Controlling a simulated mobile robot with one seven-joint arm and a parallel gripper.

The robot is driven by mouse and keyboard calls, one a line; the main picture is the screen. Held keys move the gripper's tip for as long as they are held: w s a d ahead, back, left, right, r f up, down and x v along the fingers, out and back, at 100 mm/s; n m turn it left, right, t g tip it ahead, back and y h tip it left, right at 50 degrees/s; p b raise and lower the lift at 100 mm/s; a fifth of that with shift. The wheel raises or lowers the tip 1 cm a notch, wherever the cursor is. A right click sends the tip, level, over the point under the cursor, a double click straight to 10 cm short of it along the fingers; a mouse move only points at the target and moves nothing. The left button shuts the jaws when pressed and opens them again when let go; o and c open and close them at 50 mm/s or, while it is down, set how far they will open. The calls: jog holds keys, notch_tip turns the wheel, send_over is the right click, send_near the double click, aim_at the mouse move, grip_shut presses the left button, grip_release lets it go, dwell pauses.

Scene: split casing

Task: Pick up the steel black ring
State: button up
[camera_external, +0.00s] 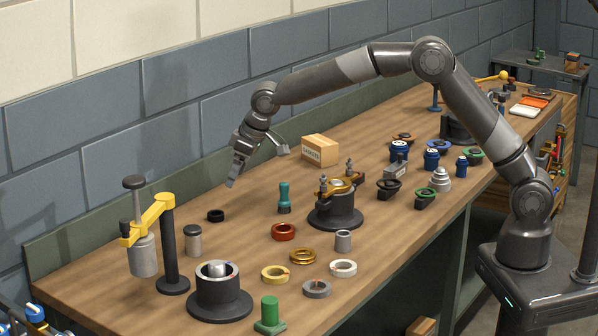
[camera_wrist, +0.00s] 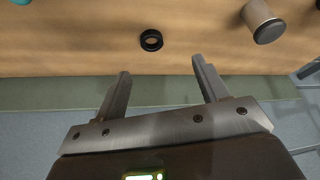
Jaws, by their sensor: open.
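The black ring (camera_external: 215,215) lies flat on the wooden workbench, toward its wall side, left of the teal-green tool. In the wrist view the black ring (camera_wrist: 151,40) lies beyond the fingertips, roughly between their lines. My gripper (camera_external: 256,168) is above the bench near the wall, to the upper right of the ring. Its two fingers stand apart with nothing between them. The open fingers also show in the wrist view (camera_wrist: 160,66). The gripper and the ring are apart.
A grey-capped jar (camera_external: 193,241) stands left of the ring; it also shows in the wrist view (camera_wrist: 262,22). A teal-green tool (camera_external: 284,198) stands to the right. Red (camera_external: 283,232), yellow (camera_external: 275,274) and grey (camera_external: 317,289) rings lie nearer the front. A cardboard box (camera_external: 320,151) sits behind.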

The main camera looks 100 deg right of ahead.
jog(key=x, duration=0.4)
jog(key=d+x, duration=0.1)
jog(key=x, duration=0.3)
jog(key=shift+d+r, duration=0.15)
jog(key=shift+d, duration=0.05)
jog(key=shift+d+x, duration=0.2)
jog(key=shift+x, duration=1.15)
jog(key=shift+d+x, duration=0.2)
jog(key=shift+x, duration=1.15)
jog(key=shift+r, duration=0.1)
jog(key=shift+c, duration=0.4)
jog(key=c, duration=1)
jog(key=shift+c, duration=0.2)
